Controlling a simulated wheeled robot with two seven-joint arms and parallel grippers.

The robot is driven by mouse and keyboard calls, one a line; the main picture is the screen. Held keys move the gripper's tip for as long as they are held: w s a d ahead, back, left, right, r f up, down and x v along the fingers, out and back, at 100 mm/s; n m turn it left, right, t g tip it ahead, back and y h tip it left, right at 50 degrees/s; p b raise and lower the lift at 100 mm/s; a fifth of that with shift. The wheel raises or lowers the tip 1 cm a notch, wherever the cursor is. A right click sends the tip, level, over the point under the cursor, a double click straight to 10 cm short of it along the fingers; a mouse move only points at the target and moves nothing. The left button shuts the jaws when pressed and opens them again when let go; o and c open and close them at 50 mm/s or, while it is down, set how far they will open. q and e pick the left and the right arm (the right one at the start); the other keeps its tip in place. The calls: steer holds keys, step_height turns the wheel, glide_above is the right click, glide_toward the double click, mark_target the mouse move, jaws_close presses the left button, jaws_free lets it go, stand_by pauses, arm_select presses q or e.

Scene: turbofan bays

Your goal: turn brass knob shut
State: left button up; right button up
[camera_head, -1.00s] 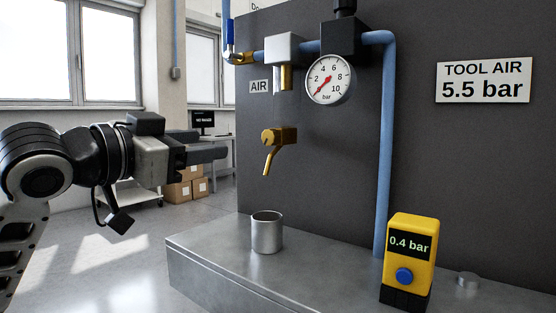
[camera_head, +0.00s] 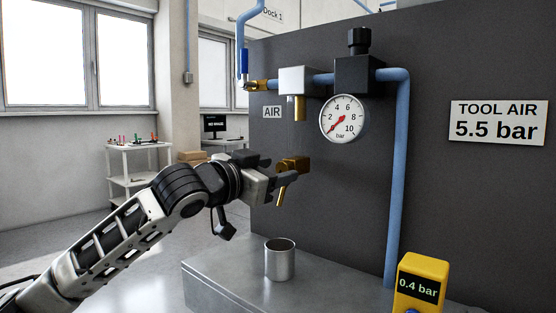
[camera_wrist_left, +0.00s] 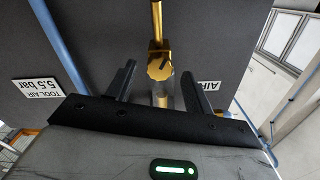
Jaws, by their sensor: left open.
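The brass knob (camera_head: 295,163) is on the brass drain tap, whose angled spout (camera_head: 282,192) hangs above a metal cup (camera_head: 280,262). My left gripper (camera_head: 289,172) reaches in from the left beside the knob, and its fingers partly hide the tap. In the left wrist view the knob (camera_wrist_left: 160,68) shows between the two open, dark fingers (camera_wrist_left: 158,71), with clear gaps on both sides. That view is upside down, with the spout pointing up. I cannot tell how far the knob's turn stands from shut. My right gripper is not in view.
A pressure gauge (camera_head: 345,119) and blue pipe (camera_head: 397,180) stand right of the tap on the dark panel. A yellow meter reading 0.4 bar (camera_head: 420,272) is at lower right. A sign (camera_head: 498,122) reads TOOL AIR 5.5 bar. The metal bench (camera_head: 226,280) lies below.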

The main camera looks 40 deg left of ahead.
arm_select(q)
steer(key=shift+w+d, duration=0.1)
steer(key=shift+w, duration=0.65)
steer(key=c, duration=1)
